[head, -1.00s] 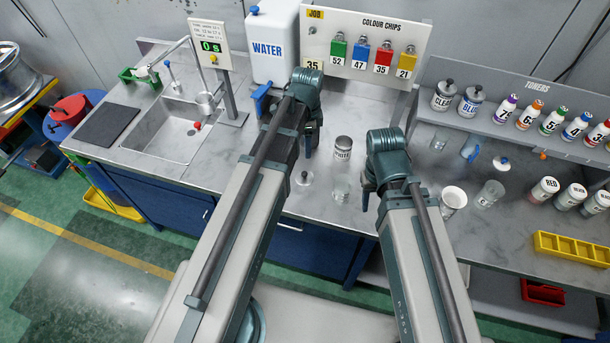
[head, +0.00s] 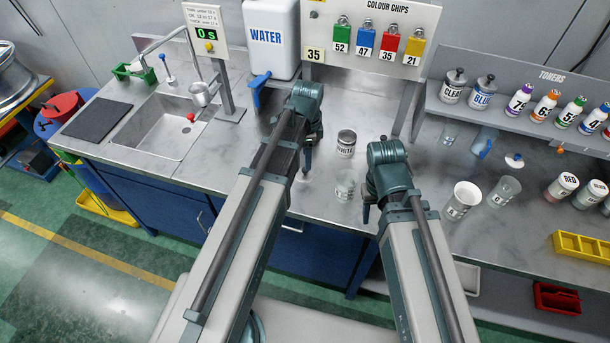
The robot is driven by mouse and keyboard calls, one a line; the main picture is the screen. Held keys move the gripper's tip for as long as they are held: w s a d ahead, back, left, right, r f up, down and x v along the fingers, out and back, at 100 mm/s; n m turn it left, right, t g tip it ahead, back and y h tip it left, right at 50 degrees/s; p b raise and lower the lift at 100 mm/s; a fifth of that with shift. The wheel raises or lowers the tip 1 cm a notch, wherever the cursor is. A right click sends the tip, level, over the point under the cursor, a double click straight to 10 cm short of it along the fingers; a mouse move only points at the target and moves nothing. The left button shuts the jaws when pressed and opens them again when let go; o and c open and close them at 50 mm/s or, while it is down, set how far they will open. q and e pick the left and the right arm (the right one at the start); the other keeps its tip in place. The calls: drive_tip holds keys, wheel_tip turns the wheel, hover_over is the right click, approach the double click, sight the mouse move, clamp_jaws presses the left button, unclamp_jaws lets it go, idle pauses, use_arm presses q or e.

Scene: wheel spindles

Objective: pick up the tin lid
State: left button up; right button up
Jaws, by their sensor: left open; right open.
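My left gripper (head: 307,170) is open and points down over the bench, in front of the water container. The tin lid (head: 301,178) lies on the bench just below its fingertips and is mostly hidden by them. I cannot tell if the fingers touch it. The tin marked WHITE (head: 346,146) stands upright to the right of the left gripper. My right gripper (head: 367,212) is open and empty, low near the bench's front edge, with its fingers partly hidden by its own wrist.
A clear cup (head: 345,186) stands between the two grippers. The water container (head: 269,40) with its blue tap (head: 258,88) is behind the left arm. More cups (head: 463,197) stand to the right of the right gripper. The sink (head: 165,128) is at left.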

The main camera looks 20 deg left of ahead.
sight(305, 172)
use_arm(q)
drive_tip(key=f+b, duration=0.4)
drive_tip(key=f, duration=0.1)
drive_tip(key=shift+s+a+b, duration=0.15)
drive_tip(key=shift+a+b, duration=0.1)
drive_tip(key=shift+b, duration=0.1)
use_arm(e)
wheel_tip(305, 172, down, 5)
drive_tip(key=shift+f, duration=0.1)
use_arm(q)
clamp_jaws()
